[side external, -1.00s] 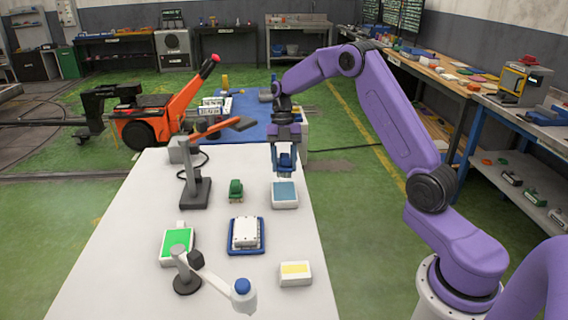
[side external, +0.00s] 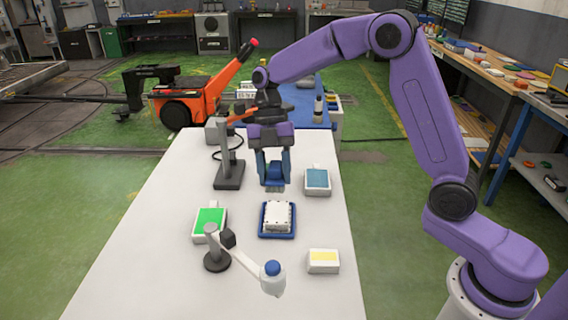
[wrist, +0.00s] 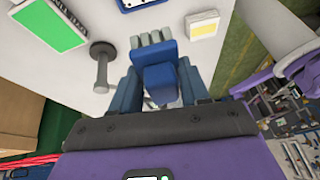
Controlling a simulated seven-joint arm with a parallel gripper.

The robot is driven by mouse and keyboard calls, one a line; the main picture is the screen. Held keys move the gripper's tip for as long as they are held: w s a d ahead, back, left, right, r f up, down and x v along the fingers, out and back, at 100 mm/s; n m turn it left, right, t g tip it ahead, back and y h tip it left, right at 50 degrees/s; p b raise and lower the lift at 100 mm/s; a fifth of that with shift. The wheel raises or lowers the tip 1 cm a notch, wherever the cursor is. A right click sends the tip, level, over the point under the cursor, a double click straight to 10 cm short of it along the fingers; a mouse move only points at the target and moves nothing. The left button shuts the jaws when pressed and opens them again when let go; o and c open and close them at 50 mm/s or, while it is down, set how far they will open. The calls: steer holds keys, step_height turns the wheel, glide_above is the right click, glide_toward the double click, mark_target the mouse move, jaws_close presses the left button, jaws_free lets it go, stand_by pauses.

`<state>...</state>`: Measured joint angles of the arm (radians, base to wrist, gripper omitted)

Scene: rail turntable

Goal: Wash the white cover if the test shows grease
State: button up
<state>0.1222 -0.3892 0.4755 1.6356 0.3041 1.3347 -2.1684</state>
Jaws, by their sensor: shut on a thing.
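The white cover (side external: 277,215) lies on a blue tray (side external: 293,233) in the middle of the white table. My gripper (side external: 274,180) hangs upright over the table behind the tray. It is shut on a blue block-like tool, whose blue body (wrist: 160,82) and pale grey row of ends (wrist: 152,40) show in the wrist view. A white box with a bright green panel (side external: 210,220) stands left of the tray. A white box with a yellow pad (side external: 323,260) is at the front right. A white box with a blue top (side external: 317,180) is right of my gripper.
A stand with a hinged arm and blue knob (side external: 272,268) is at the front. A dark-based post (side external: 229,175) stands at the left back. An orange machine (side external: 190,100) is beyond the table. Bare table lies at the front left.

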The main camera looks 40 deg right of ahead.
mark_target(275, 185)
steer(key=shift+f, duration=2.45)
steer(key=shift+r, duration=0.1)
steer(key=shift+s+f, duration=0.1)
steer(key=shift+f, duration=3.15)
steer(key=shift+c, duration=0.6)
steer(key=shift+w+f, duration=0.2)
steer(key=shift+c, duration=0.4)
steer(key=shift+w+d, duration=0.3)
steer(key=shift+d, duration=0.1)
steer(key=shift+w+d+f, duration=0.1)
steer(key=shift+w+d, duration=2.45)
steer(key=shift+s+a, duration=2.8)
steer(key=shift+s+a+r, duration=0.1)
steer(key=shift+a+r, duration=0.05)
steer(key=shift+r, duration=0.4)
steer(key=shift+s+a+r, duration=0.1)
steer(key=shift+r, duration=3.35)
